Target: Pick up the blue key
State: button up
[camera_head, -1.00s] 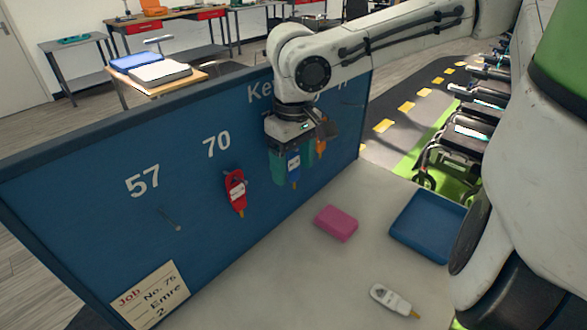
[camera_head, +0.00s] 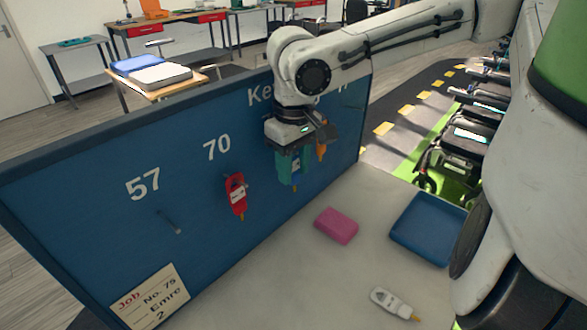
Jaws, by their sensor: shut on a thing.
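The blue key (camera_head: 295,180) is at the upright blue key board (camera_head: 110,210), to the right of the red key. Only part of it shows between the teal fingers of my gripper (camera_head: 293,167). My gripper points down close in front of the board and is shut on the blue key. Whether the key still hangs on its peg is hidden behind the gripper.
A red key (camera_head: 236,194) hangs under number 70, an orange key (camera_head: 321,150) is just right of my gripper. An empty peg (camera_head: 169,222) is under 57. A pink block (camera_head: 336,225), blue tray (camera_head: 398,232) and white key (camera_head: 392,301) lie on the counter.

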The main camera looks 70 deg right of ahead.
jog(key=shift+r, duration=0.15)
jog(key=shift+r, duration=0.15)
jog(key=s+a+b, duration=0.4)
jog(key=s+b, duration=0.4)
jog(key=b, duration=0.2)
jog(key=s+a+b, duration=0.3)
jog(key=s+b, duration=0.5)
jog(key=b, duration=0.2)
jog(key=shift+a, duration=0.4)
jog(key=shift+s, duration=0.1)
